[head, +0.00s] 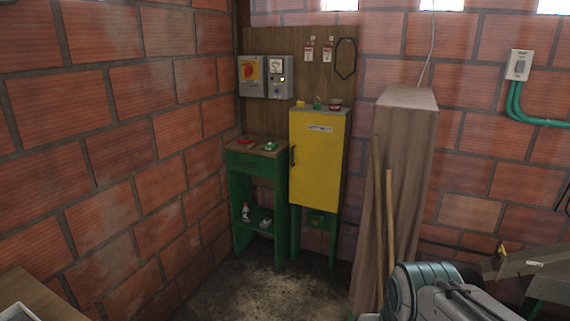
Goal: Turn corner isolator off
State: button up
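The corner isolator (250,70) is a grey box with a yellow plate and a red rotary handle, mounted on a wooden board in the corner. The handle's exact angle is too small to tell. A second grey box (280,77) with a round meter and small controls sits right beside it. My arm shows at the bottom right, well apart from the isolator. My gripper's fingers cannot be made out.
A green stand (255,165) with small items is below the isolator. A yellow cabinet (318,160) stands to its right. A tall wooden box (405,150) with leaning poles (389,225) is nearer me. Bare floor (275,295) lies in front. A tabletop (40,300) edges the lower left.

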aim_at(248, 69)
jog(key=u, duration=0.15)
jog(key=i, duration=1.7)
jog(key=u, duration=0.5)
jog(key=i, duration=2)
jog(key=u, duration=0.25)
